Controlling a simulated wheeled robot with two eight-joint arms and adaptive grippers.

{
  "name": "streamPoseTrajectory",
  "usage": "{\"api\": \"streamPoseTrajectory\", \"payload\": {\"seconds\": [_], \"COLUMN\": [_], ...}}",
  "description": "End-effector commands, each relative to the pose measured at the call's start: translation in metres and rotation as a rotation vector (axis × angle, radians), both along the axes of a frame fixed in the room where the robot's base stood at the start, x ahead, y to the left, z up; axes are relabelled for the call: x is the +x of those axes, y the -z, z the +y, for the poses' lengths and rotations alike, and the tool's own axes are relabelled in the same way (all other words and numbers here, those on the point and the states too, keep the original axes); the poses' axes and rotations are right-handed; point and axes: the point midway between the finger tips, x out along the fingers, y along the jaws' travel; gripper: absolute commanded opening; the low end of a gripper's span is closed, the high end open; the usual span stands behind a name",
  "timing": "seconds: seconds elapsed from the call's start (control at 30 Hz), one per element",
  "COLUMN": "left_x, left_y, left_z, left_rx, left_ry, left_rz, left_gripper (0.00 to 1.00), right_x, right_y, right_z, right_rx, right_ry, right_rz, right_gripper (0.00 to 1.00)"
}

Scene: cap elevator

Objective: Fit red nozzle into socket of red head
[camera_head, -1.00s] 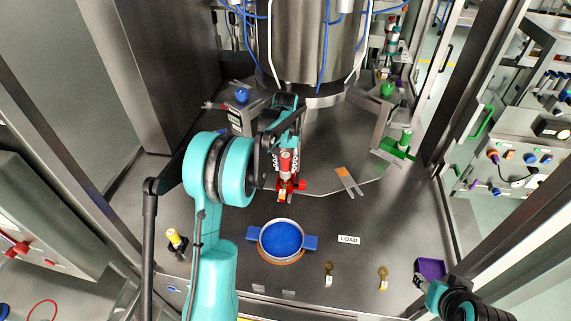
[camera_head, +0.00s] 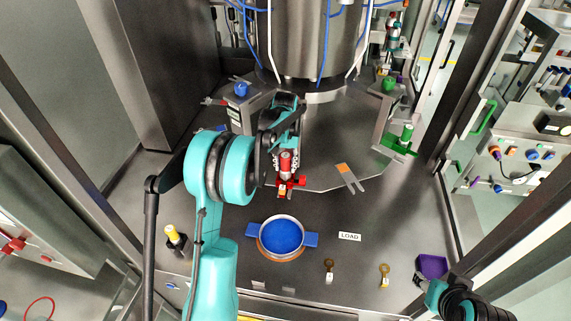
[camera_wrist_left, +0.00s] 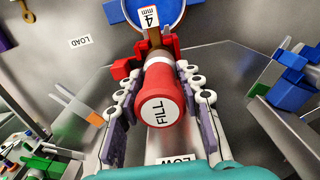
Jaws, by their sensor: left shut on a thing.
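The red nozzle (camera_head: 286,160) is a red cylinder; its end reads FILL in the left wrist view (camera_wrist_left: 160,110). My left gripper (camera_wrist_left: 158,84) is shut around it, one jointed finger on each side. The red head (camera_head: 296,182) is directly past the nozzle's far end, toward the blue dish. It also shows in the left wrist view (camera_wrist_left: 124,69), with a 4 mm tag (camera_wrist_left: 150,18) beyond. The nozzle looks roughly in line with the head. The socket is hidden behind the nozzle, so I cannot tell whether they touch.
A blue dish (camera_head: 282,236) with side handles stands just in front of the red head. An orange-tipped fork (camera_head: 348,175) lies to the right. A steel vessel (camera_head: 312,50) rises behind. The floor around the LOAD label (camera_head: 350,237) is clear.

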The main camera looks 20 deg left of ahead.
Motion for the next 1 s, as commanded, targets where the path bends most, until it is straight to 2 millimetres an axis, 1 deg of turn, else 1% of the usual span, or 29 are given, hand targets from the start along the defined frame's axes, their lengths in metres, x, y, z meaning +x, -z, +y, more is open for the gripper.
{"api": "streamPoseTrajectory", "payload": {"seconds": [0.63,0.67,0.7,0.73,0.77,1.0], "left_x": [0.0,0.0,0.0,0.0,0.0,0.0], "left_y": [0.017,0.017,0.016,0.016,0.016,0.016], "left_z": [0.0,0.0,0.0,0.0,0.0,0.0], "left_rx": [0.0,0.0,0.0,0.0,0.0,0.0], "left_ry": [0.0,0.0,0.0,0.0,0.0,0.0], "left_rz": [0.0,0.0,0.0,0.0,0.0,0.0], "left_gripper": [0.0,0.39,0.49,0.57,0.6,0.6], "right_x": [0.0,0.0,0.0,0.0,0.0,0.0], "right_y": [0.013,0.013,0.013,0.012,0.012,0.012], "right_z": [0.0,0.0,0.0,0.0,0.0,0.0], "right_rx": [0.0,0.0,0.0,0.0,0.0,0.0], "right_ry": [0.0,0.0,0.0,0.0,0.0,0.0], "right_rz": [0.0,0.0,0.0,0.0,0.0,0.0], "right_gripper": [0.44,0.44,0.44,0.44,0.44,0.44]}}
